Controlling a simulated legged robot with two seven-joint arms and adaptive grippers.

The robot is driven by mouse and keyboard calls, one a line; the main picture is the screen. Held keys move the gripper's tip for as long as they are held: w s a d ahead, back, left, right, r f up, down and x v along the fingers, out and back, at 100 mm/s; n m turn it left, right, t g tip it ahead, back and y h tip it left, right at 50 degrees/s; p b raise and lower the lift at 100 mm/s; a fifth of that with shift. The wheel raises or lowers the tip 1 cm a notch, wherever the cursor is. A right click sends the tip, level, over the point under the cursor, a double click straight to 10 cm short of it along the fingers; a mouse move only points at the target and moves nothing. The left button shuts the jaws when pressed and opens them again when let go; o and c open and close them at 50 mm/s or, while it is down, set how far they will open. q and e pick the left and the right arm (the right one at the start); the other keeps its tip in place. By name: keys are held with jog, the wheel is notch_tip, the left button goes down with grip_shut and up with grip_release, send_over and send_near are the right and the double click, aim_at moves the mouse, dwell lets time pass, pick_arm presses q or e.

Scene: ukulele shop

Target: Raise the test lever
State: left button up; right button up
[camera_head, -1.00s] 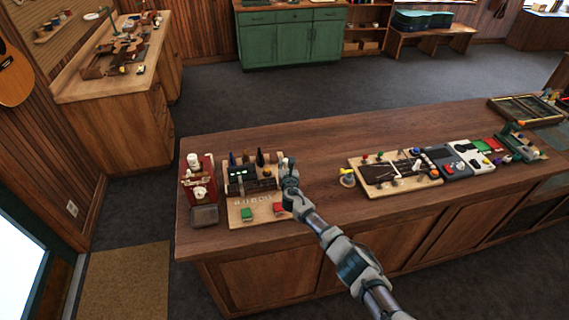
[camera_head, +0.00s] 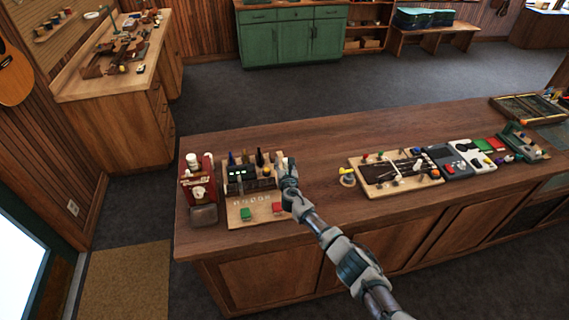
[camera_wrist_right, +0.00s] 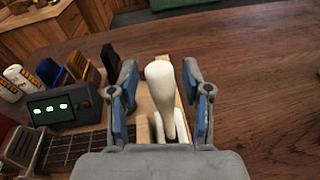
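The test lever, a cream-white handle (camera_wrist_right: 162,85) on a pale wooden strip, stands between the fingers of my right gripper (camera_wrist_right: 163,98) in the right wrist view. A gap shows on each side of the handle, and the blue-padded fingers are open around it. The handle's lower part sits in a white slotted mount. In the head view my right gripper (camera_head: 288,180) is at the right edge of the small board (camera_head: 240,210) and hides most of the lever. My left gripper is not in view.
A black box with green lights (camera_wrist_right: 55,107) stands left of the gripper, with yellow and blue holders (camera_wrist_right: 52,72) behind it. A red machine (camera_head: 198,180) stands at the counter's left end. The counter between the board and the tool tray (camera_head: 365,187) is clear.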

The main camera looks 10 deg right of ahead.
jog(key=shift+s+r, duration=0.1)
jog(key=shift+s, duration=0.2)
jog(key=s+r, duration=0.1)
jog(key=s, duration=1)
jog(key=shift+a+r, duration=0.15)
jog(key=shift+a, duration=0.3)
jog(key=shift+s, duration=0.1)
